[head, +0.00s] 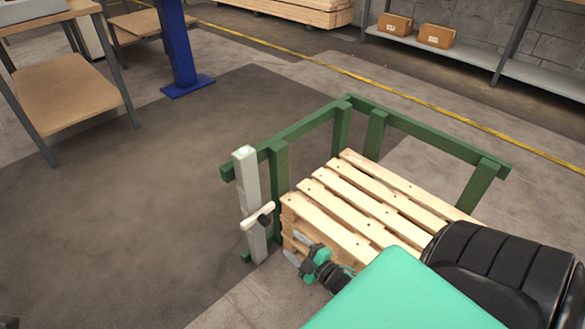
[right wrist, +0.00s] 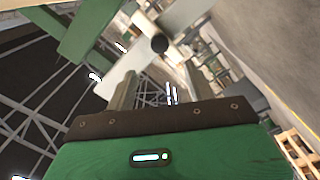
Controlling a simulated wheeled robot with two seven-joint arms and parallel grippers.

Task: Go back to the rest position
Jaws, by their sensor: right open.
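My right gripper (head: 297,250) is open and empty in the head view, low beside the near left corner of the wooden pallet stack. In the right wrist view its two fingers (right wrist: 150,92) stand apart with nothing between them. A grey post (head: 250,190) with a pale T-shaped handle (head: 257,216) and a dark knob stands just left of the gripper, apart from it. The handle and its dark round knob also show beyond the fingers in the right wrist view (right wrist: 160,44).
A green frame (head: 425,137) stands around the pallet stack (head: 345,205). A blue column (head: 180,50) and a wooden-topped workbench (head: 68,95) stand at the back left. A shelf (head: 470,62) with two brown boxes is at the back right. The dark floor at left is clear.

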